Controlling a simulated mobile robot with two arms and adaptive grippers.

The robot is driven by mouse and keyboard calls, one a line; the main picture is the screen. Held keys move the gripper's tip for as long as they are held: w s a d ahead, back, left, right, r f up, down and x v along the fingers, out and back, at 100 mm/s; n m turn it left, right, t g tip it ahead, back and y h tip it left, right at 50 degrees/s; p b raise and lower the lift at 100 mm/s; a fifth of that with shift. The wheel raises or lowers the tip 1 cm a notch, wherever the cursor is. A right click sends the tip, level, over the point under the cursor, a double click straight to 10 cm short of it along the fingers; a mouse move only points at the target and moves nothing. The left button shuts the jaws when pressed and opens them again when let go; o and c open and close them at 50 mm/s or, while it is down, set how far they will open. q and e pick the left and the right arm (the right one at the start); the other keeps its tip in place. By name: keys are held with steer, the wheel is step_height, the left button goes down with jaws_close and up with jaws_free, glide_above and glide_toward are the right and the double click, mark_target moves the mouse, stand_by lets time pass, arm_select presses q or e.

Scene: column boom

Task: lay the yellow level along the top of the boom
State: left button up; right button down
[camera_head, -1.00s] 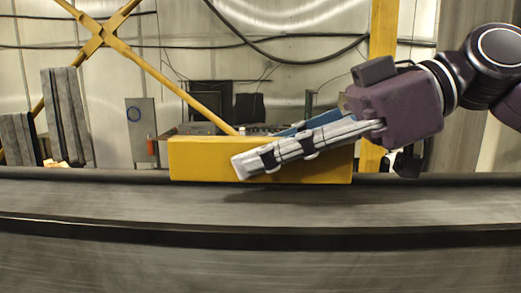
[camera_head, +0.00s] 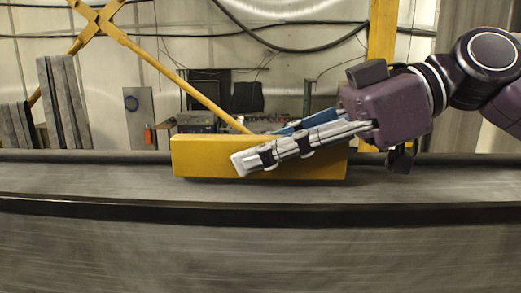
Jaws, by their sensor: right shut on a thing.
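The yellow level (camera_head: 205,157) is a long yellow bar, lying lengthwise across the middle of the head view. My right gripper (camera_head: 250,160) comes in from the right and is shut on the level; one light-coloured finger crosses its near face and a blue part shows behind its top edge. The finger hides part of the level's middle and right. The boom (camera_head: 120,185) is the wide grey metal beam running across the view. The level looks roughly parallel to it, over its far part; I cannot tell whether they touch. My left gripper is not in view.
A yellow cross brace (camera_head: 150,60) and a yellow post (camera_head: 382,60) stand behind the boom. Grey slabs (camera_head: 62,100) lean at the left, and dark equipment (camera_head: 210,95) stands behind the level. The boom's top is clear left and right of the level.

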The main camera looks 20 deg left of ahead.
steer(key=shift+f, duration=0.45)
stand_by(0.4)
steer(key=c, duration=1.8)
jaws_free()
steer(key=shift+o, duration=0.2)
steer(key=shift+w+d+r, duration=0.1)
steer(key=shift+d, duration=0.15)
steer(key=v, duration=1.1)
steer(key=shift+d, duration=0.2)
steer(key=shift+d, duration=0.1)
